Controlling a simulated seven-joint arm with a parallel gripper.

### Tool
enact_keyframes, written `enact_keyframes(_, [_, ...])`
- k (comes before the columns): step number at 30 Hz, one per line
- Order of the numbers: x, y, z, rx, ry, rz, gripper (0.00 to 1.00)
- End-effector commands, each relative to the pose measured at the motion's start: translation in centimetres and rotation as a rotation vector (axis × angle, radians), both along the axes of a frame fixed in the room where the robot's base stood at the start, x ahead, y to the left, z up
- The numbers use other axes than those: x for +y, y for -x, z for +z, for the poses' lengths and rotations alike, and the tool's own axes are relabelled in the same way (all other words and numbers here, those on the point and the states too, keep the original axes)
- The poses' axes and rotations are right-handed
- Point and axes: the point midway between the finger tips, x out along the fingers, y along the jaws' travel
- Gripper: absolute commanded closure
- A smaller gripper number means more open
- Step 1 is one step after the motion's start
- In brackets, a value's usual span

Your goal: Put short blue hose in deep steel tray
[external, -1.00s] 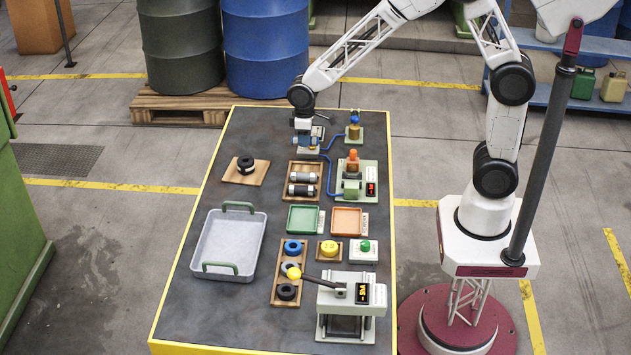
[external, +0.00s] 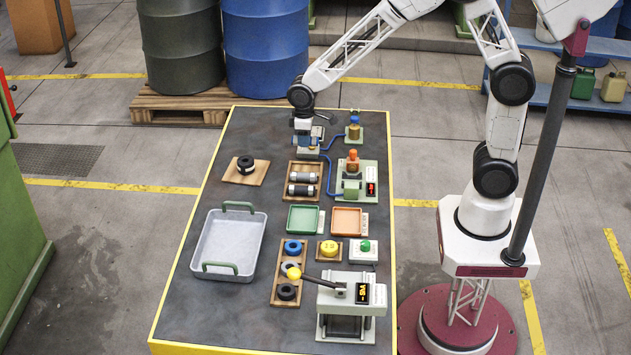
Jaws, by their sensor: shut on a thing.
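Thin blue hose (external: 333,140) runs from beside the fixture to a brass and blue valve unit. Another blue hose (external: 328,176) goes down to the pale green unit. The deep steel tray (external: 209,238) is grey with two green handles, at the table's left side. It looks empty.
A wooden board with black rings (external: 260,176), a wooden tray with dark cylinders (external: 292,168), and green (external: 303,206) and orange (external: 347,208) trays stand around. A yellow-knobbed lever press (external: 346,326) is at the near right.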

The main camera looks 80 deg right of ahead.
Motion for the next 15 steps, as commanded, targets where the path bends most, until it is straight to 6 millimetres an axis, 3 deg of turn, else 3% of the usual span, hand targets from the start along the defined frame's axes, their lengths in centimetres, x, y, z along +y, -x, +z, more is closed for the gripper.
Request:
enact_keyframes(8, [2.0,-0.8,-0.3,0.0,0.0,0.003,0.88])
enact_keyframes(15, [6.2,-2.0,-0.8,0.0,0.0,0.005,0.88])
